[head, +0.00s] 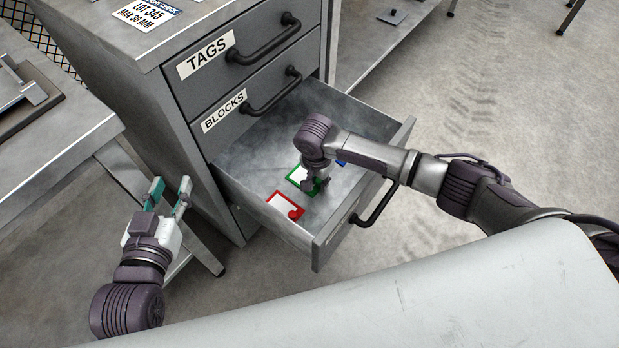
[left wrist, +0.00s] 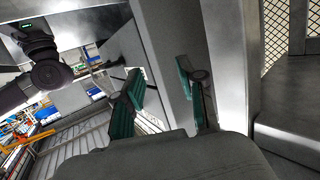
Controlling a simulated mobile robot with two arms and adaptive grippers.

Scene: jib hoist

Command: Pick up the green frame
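The green frame (head: 294,174) lies in the open bottom drawer (head: 240,172), a flat green border around a pale middle. My right gripper (head: 316,186) points down over its right side and hides part of it. I cannot tell whether its fingers are apart or closed on the frame. My left gripper (head: 170,187) is outside the drawer, to its left, with its green-padded fingers apart and nothing between them. It also shows open in the left wrist view (left wrist: 158,95).
A red frame (head: 283,203) lies nearer the drawer front. A blue piece (head: 341,163) shows partly behind my right wrist. The drawer's front handle (head: 377,206) sticks out. Closed drawers marked TAGS (head: 206,58) and BLOCKS (head: 224,116) are above. A workbench (head: 50,140) stands left.

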